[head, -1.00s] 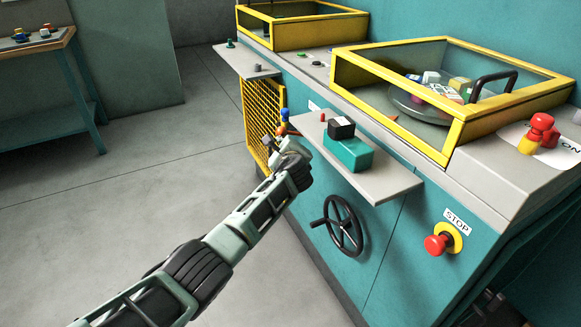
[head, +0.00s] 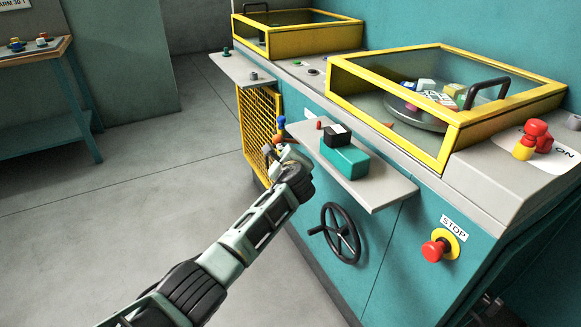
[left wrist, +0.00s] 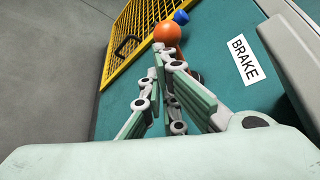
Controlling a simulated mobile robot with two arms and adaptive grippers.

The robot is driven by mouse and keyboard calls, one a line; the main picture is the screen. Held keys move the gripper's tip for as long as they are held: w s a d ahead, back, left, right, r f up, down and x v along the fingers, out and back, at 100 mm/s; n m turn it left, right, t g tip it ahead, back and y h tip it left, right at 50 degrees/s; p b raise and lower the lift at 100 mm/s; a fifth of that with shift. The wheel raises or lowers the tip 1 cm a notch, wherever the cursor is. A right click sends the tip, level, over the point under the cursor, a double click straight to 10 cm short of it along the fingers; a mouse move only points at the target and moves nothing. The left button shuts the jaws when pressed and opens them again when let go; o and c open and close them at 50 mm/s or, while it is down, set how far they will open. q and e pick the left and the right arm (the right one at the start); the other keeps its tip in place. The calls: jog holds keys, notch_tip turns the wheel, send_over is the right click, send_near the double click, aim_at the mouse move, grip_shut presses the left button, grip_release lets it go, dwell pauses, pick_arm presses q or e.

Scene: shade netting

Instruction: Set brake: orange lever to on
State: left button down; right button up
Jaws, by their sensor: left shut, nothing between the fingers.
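The orange ball knob of the brake lever (left wrist: 167,32) shows in the left wrist view, just beyond my left gripper's fingertips, with a blue ball (left wrist: 181,17) behind it. A white BRAKE label (left wrist: 243,60) is on the teal panel to its right. In the head view the orange knob (head: 277,138) is small, under the blue ball (head: 281,120), and the lever's shaft is mostly hidden. My left gripper (left wrist: 160,52) is shut and empty, its tips close below the orange knob; I cannot tell whether they touch. It also shows in the head view (head: 269,153). My right gripper is not in view.
A yellow mesh guard (head: 258,125) stands beside the lever. A grey shelf (head: 380,189) with a teal and black block (head: 344,157) juts out to the right. A black handwheel (head: 340,233) and red stop button (head: 434,250) are lower right. The floor at left is clear.

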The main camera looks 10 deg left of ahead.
pick_arm(q)
jog(key=v, duration=1)
jog(key=shift+a, duration=0.15)
jog(key=shift+f, duration=0.1)
